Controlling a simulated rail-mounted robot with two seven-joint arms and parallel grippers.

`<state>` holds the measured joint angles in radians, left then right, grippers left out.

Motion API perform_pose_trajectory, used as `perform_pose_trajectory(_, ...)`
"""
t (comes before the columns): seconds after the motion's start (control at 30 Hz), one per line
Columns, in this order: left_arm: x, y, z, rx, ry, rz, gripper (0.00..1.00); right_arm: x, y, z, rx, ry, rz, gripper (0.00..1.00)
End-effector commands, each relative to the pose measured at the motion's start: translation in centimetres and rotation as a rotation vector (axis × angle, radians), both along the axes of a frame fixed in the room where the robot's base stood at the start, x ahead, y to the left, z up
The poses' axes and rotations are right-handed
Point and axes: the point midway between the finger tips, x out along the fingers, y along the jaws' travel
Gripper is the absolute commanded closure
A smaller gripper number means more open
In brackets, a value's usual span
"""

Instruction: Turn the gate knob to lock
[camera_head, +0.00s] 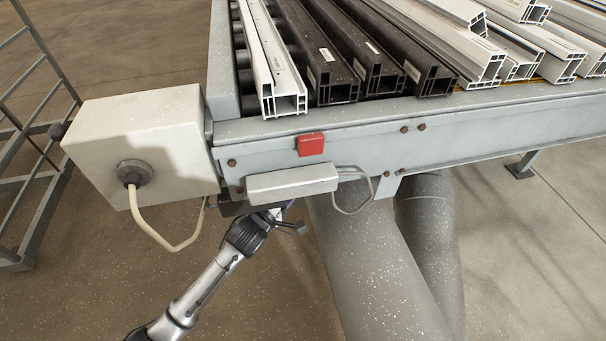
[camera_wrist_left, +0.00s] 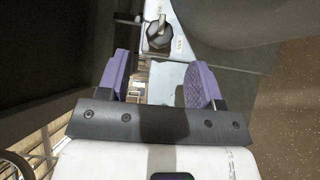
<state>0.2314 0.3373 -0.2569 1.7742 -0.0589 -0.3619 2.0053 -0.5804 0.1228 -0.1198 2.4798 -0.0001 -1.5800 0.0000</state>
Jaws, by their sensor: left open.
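The gate knob (camera_wrist_left: 158,34) shows in the left wrist view as a dark knob on a light grey plate, with small labels beside it that are too small to read surely. Its exact turn angle is hard to tell. My left gripper (camera_wrist_left: 160,75) is open, its two purple-padded fingers apart and nothing between them. The knob lies beyond the fingertips, apart from them. In the head view my left gripper (camera_head: 286,212) is under the bench's front edge, partly hidden by it, and the knob is hidden there. My right gripper is not in view.
The bench front rail (camera_head: 350,140) carries a red block (camera_head: 311,144) and a grey box (camera_head: 292,184) with a cable. A large pale box (camera_head: 140,140) with a cable stands at the left. White and dark profiles (camera_head: 335,60) lie on top. Thick grey columns (camera_head: 375,260) stand right of my arm.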

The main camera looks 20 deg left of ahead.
Motion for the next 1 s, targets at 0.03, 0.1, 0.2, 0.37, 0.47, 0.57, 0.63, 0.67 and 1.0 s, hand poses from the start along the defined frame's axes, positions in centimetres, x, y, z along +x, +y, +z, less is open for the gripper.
perform_pose_trajectory(0.03,1.0,-0.2,-0.4,0.002,-0.002,-0.001,0.40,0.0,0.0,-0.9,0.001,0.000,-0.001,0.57)
perform_pose_trajectory(0.1,2.2,-0.3,-0.3,0.003,-0.002,0.000,0.40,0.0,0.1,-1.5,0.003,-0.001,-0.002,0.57)
perform_pose_trajectory(0.2,3.8,-0.6,-0.3,0.003,0.000,0.000,0.40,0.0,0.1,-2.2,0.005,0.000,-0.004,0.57)
perform_pose_trajectory(0.37,5.8,-0.9,-0.2,0.003,0.000,0.001,0.40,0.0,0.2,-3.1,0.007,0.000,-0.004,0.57)
perform_pose_trajectory(0.47,6.7,-1.1,-0.2,0.002,0.000,0.000,0.40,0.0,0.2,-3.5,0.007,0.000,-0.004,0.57)
perform_pose_trajectory(0.57,7.4,-1.2,-0.2,0.001,0.001,0.000,0.40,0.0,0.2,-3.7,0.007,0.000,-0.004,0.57)
perform_pose_trajectory(0.63,7.7,-1.3,-0.1,0.001,0.001,0.000,0.40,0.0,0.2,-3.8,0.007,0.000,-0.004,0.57)
perform_pose_trajectory(0.67,7.8,-1.3,-0.1,0.000,0.001,-0.001,0.40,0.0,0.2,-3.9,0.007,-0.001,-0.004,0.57)
perform_pose_trajectory(1.0,8.0,-1.3,0.0,0.001,0.002,0.000,0.40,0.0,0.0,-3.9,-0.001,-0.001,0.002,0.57)
